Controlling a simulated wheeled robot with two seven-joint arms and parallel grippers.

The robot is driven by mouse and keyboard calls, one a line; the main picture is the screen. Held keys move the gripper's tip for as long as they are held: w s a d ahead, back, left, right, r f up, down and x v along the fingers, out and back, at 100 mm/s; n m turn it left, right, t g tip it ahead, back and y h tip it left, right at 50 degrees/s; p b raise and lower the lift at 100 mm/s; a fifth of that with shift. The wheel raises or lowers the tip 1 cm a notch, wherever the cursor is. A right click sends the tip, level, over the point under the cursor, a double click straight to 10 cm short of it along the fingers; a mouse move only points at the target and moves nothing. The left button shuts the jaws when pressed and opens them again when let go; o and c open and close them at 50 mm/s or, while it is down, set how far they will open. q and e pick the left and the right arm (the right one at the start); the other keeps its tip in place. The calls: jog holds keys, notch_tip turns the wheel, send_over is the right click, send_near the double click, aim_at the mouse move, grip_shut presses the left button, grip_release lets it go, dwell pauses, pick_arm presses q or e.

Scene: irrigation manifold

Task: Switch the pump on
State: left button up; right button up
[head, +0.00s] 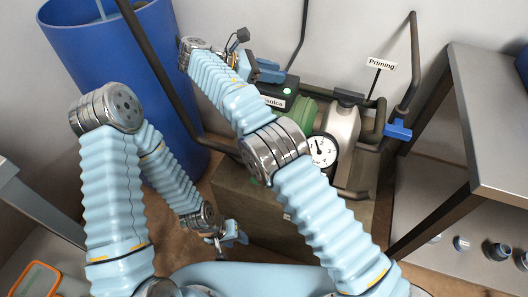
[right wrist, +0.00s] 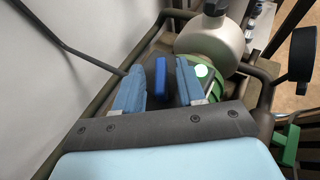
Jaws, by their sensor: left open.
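The pump in the head view has a green motor body (head: 302,113), a grey casing (head: 340,128) and a dark control box with a partly hidden label (head: 274,102). A green light glows on the box; it also shows in the right wrist view (right wrist: 201,71). A blue lever or switch (right wrist: 156,76) stands between the fingers of my right gripper (right wrist: 158,82), with gaps visible on both sides. My right gripper also shows over the control box (head: 266,71) in the head view. My left gripper (head: 230,237) hangs low before the pump's plinth (head: 252,205), open and empty.
A blue barrel (head: 80,50) stands at the back left. A gauge (head: 322,150) and a blue valve handle (head: 398,129) under a "Priming" sign (head: 382,64) are on the pipework. A metal table (head: 495,100) is at the right. Dark pipes pass behind my right arm.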

jog(key=shift+s+r+n+t, duration=0.1)
jog(key=shift+s+n+t, duration=0.05)
jog(key=shift+n+t, duration=0.15)
